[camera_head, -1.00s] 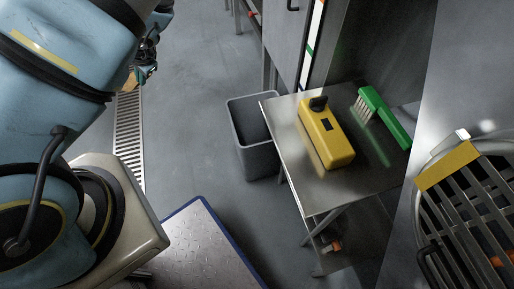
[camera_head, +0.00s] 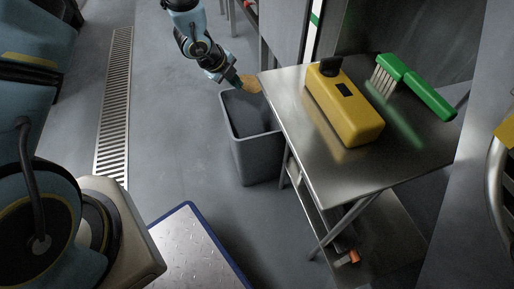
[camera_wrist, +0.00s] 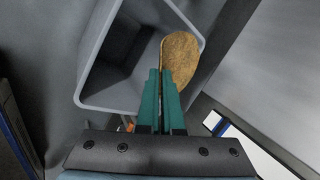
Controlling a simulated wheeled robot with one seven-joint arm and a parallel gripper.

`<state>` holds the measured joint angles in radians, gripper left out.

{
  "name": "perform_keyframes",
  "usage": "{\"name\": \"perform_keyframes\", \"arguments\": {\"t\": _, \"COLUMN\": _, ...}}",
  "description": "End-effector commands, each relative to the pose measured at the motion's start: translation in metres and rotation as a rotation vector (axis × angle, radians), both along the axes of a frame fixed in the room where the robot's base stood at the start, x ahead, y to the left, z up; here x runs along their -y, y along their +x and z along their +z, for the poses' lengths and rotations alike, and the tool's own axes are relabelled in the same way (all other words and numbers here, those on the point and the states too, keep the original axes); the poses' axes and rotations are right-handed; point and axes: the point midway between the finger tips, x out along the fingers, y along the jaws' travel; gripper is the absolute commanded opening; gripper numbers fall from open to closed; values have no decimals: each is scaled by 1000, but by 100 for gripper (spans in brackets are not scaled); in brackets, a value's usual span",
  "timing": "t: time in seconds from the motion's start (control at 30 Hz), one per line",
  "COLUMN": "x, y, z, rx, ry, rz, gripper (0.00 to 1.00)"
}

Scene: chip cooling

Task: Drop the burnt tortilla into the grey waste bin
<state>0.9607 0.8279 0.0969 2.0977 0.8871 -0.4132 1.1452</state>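The burnt tortilla (camera_head: 250,84) is a brown-tan disc, held over the rim of the bin. It also shows in the wrist view (camera_wrist: 181,53), beyond the green fingertips, toward the right side of the bin opening. My gripper (camera_head: 237,81) has its two green fingers close together on the tortilla's near edge; they also show in the wrist view (camera_wrist: 161,72). The grey waste bin (camera_head: 256,158) stands on the floor beside the steel table. Its open top and inner walls (camera_wrist: 98,62) lie below the tortilla, and the visible inside looks empty.
The steel table (camera_head: 335,180) is right of the bin, with a yellow box-shaped device (camera_head: 345,115) and a green brush (camera_head: 425,90) on it. A blue-edged metal plate (camera_head: 195,250) lies in front. A floor drain grate (camera_head: 116,110) runs at left.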

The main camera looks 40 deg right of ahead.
Motion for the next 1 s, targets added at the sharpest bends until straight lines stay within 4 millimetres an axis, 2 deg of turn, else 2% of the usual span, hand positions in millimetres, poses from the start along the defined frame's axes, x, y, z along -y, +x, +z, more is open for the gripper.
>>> {"name": "perform_keyframes", "arguments": {"t": 0.03, "x": 8, "y": -7, "z": -11, "rx": -4, "ry": -3, "rz": -54, "gripper": 0}}
{"name": "perform_keyframes", "arguments": {"t": 0.13, "x": 20, "y": -21, "z": -15, "rx": -2, "ry": -1, "rz": -151, "gripper": 0}}
{"name": "perform_keyframes", "arguments": {"t": 0.3, "x": 28, "y": -31, "z": -18, "rx": 0, "ry": 1, "rz": -222, "gripper": 0}}
{"name": "perform_keyframes", "arguments": {"t": 0.47, "x": 28, "y": -32, "z": -26, "rx": 0, "ry": 3, "rz": -229, "gripper": 0}}
{"name": "perform_keyframes", "arguments": {"t": 0.8, "x": 28, "y": -33, "z": -66, "rx": -1, "ry": 2, "rz": -227, "gripper": 0}}
{"name": "perform_keyframes", "arguments": {"t": 1.0, "x": 28, "y": -33, "z": -77, "rx": -2, "ry": 2, "rz": -227, "gripper": 0}}
